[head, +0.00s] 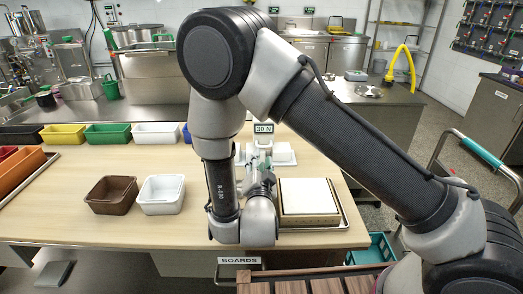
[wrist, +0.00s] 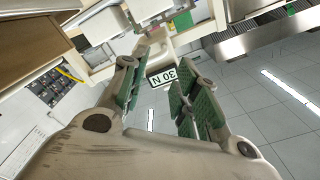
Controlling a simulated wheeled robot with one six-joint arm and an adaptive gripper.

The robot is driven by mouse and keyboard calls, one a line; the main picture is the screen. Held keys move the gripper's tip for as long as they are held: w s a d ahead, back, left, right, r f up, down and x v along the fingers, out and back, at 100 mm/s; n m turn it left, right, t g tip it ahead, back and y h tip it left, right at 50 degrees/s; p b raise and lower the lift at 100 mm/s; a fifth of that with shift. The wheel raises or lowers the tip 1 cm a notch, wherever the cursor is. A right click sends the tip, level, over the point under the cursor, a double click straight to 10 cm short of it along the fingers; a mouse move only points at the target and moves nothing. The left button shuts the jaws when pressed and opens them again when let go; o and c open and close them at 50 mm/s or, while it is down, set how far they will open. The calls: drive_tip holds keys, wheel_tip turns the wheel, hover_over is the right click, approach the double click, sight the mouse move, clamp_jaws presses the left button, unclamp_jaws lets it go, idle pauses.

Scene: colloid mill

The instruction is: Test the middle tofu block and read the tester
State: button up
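A small panel reading "30 N" (head: 263,128) stands behind my wrist in the head view. In the wrist view the panel (wrist: 161,77) appears upside down, beyond and between my fingers. I cannot tell whether it is the tester's readout or a label. White blocky shapes (head: 283,153) sit beside it on the table, and pale blocks (wrist: 101,25) show at the top of the wrist view. Which one is the middle tofu block is unclear; my arm hides part of that area. My gripper (wrist: 160,85) has green-padded fingers spread apart, with nothing seen between them.
A large cream slab (head: 307,195) lies on a metal tray at the table's right. A brown bin (head: 112,194) and a white bin (head: 161,194) stand left of my arm. Coloured bins line the back left edge, including a green one (head: 108,133). Table wood between them is clear.

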sight(262, 146)
drive_tip(key=m, duration=0.2)
drive_tip(key=w+m, duration=0.1)
drive_tip(key=m, duration=0.1)
drive_tip(key=d+m, duration=0.1)
drive_tip(key=m, duration=0.1)
drive_tip(key=shift+w+f+m+t, duration=0.2)
drive_tip(key=shift+f+m+t, duration=0.1)
drive_tip(key=shift+m+t, duration=0.1)
drive_tip(key=m, duration=0.3)
drive_tip(key=shift+f+t, duration=0.15)
drive_tip(key=shift+t, duration=0.15)
drive_tip(key=w, duration=0.5)
drive_tip(key=w+r, duration=0.1)
drive_tip(key=w, duration=0.1)
drive_tip(key=shift+w+d+r, duration=0.1)
drive_tip(key=shift+w+d, duration=0.05)
drive_tip(key=shift+w, duration=0.05)
clamp_jaws()
